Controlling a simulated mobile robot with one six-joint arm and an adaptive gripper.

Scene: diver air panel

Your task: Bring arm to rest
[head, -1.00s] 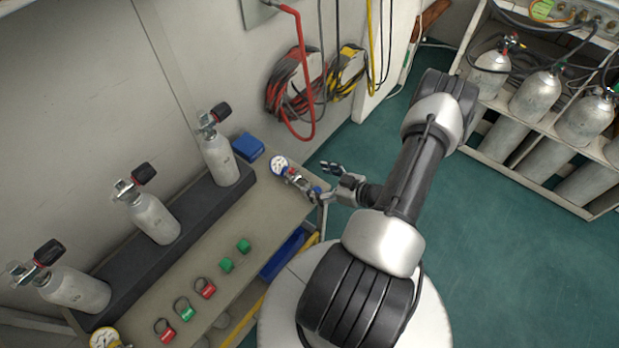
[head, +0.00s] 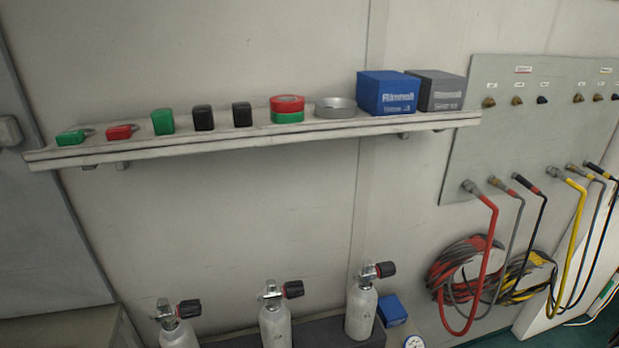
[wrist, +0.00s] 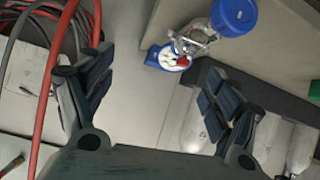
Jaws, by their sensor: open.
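My gripper (wrist: 155,98) shows in the wrist view with its two dark fingers spread wide apart. Nothing is held between the fingers. Beyond the fingers is a metal fitting (wrist: 190,42) with a red part, next to a white gauge face and a round blue cap (wrist: 233,14). The fitting is apart from the fingers. My arm and gripper do not show in the head view now.
A wall shelf (head: 240,135) holds padlocks, tape, a tin and boxes. Hoses hang from a panel (head: 520,130) at right; a red hose (wrist: 40,95) passes close by the left finger. Silver bottles (head: 275,325) stand below the shelf.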

